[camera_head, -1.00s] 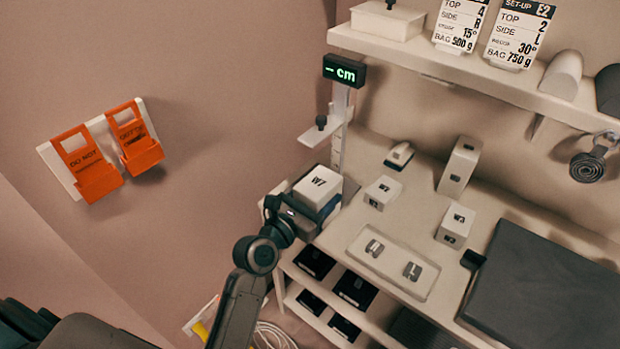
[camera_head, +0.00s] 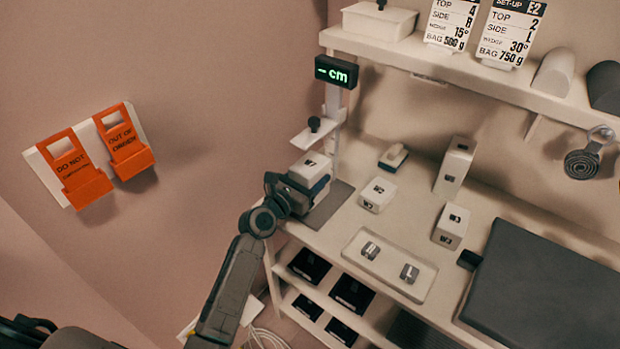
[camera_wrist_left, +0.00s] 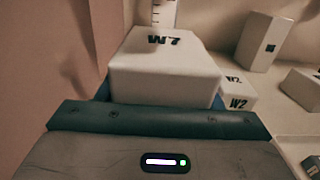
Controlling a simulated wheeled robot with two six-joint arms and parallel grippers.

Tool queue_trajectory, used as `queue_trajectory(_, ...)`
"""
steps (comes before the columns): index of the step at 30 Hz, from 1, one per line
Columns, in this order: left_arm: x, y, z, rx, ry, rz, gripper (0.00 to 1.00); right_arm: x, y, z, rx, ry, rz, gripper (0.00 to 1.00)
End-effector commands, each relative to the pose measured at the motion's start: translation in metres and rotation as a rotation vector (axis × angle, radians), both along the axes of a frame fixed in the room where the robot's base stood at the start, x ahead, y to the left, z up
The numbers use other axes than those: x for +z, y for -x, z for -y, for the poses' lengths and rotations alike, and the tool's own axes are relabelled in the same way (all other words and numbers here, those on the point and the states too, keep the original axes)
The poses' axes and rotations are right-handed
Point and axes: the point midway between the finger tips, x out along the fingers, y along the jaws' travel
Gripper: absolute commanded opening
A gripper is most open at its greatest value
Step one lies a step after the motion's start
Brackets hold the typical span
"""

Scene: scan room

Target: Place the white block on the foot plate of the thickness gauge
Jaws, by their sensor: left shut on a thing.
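The white block marked W7 (camera_head: 311,168) is held in my left gripper (camera_head: 302,187). In the left wrist view the block (camera_wrist_left: 163,68) fills the space beyond the gripper's blue-grey edge (camera_wrist_left: 160,118). The thickness gauge (camera_head: 333,108) has a white column, a side arm with a black knob, and a display showing "– cm". Its dark foot plate (camera_head: 328,208) lies at the table's left end, partly hidden by block and gripper. The block is over or at the plate, below the side arm. Whether it touches the plate I cannot tell. My right gripper does not show.
White blocks W2 (camera_head: 377,195) and W3 (camera_head: 451,227) and a taller one (camera_head: 456,168) stand to the right. A white tray (camera_head: 425,290) holds two small grey pieces. A dark pad (camera_head: 545,285) covers the table's right. A shelf (camera_head: 450,72) overhangs the back.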

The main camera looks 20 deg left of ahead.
Motion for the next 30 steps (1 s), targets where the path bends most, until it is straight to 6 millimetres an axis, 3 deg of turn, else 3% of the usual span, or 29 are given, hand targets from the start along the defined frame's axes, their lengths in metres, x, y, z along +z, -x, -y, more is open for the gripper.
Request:
queue_trajectory(11, -0.001, 0.0, 0.0, 0.001, 0.001, 0.004, 0.13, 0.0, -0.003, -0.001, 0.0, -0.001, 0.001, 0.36)
queue_trajectory(12, -0.004, 0.0, 0.0, 0.0, 0.0, 0.0, 0.62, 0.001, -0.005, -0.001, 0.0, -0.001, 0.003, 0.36)
queue_trajectory(15, -0.003, 0.0, 0.0, 0.0, 0.0, 0.0, 0.81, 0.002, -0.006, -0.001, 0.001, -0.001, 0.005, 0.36)
queue_trajectory(26, 0.0, 0.0, 0.0, 0.0, 0.0, 0.001, 0.82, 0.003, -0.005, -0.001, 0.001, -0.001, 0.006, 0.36)
queue_trajectory(30, -0.002, 0.019, -0.007, 0.0, -0.004, -0.001, 0.82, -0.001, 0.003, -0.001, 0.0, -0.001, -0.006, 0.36)
